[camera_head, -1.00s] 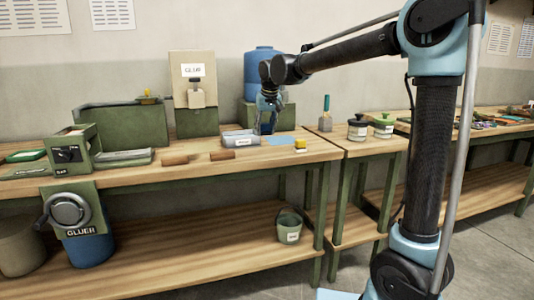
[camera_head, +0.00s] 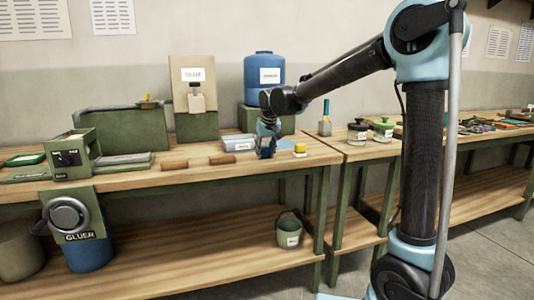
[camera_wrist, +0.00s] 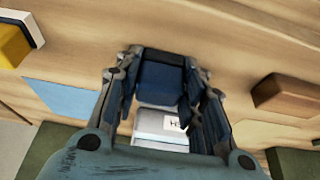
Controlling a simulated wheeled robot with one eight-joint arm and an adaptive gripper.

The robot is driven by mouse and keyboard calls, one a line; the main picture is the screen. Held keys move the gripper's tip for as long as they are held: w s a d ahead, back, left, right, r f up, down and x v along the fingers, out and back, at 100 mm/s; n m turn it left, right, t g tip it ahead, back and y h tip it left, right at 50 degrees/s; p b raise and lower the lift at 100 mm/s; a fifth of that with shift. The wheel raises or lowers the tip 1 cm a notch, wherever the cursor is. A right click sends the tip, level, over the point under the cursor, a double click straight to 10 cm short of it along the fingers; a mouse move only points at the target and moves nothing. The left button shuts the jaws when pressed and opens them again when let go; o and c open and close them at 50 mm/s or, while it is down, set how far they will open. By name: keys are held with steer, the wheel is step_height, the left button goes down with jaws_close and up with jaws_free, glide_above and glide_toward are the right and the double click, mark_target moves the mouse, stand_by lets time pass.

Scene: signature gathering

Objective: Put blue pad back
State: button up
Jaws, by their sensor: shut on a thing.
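My gripper (camera_head: 267,139) is over the front part of the workbench, pointing down. In the wrist view my gripper (camera_wrist: 165,90) is shut on the dark blue pad (camera_wrist: 160,82), which sits between its fingers. In the head view the blue pad (camera_head: 266,153) shows below the fingers, at or just above the wood; I cannot tell whether it touches. A light blue patch (camera_head: 286,143) lies flat on the bench to the right, and also shows in the wrist view (camera_wrist: 60,97). A grey labelled box (camera_head: 238,143) stands just left of the gripper.
A yellow-topped white block (camera_head: 300,150) is to the right, near the bench edge. Two brown blocks (camera_head: 222,160) lie to the left. A blue tank (camera_head: 264,70) on a green stand is behind. Bare wood (camera_head: 200,177) runs along the front.

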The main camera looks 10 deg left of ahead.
steer(key=shift+f, duration=0.1)
steer(key=o, duration=0.9)
steer(key=v, duration=1.2)
steer(key=shift+d, duration=0.1)
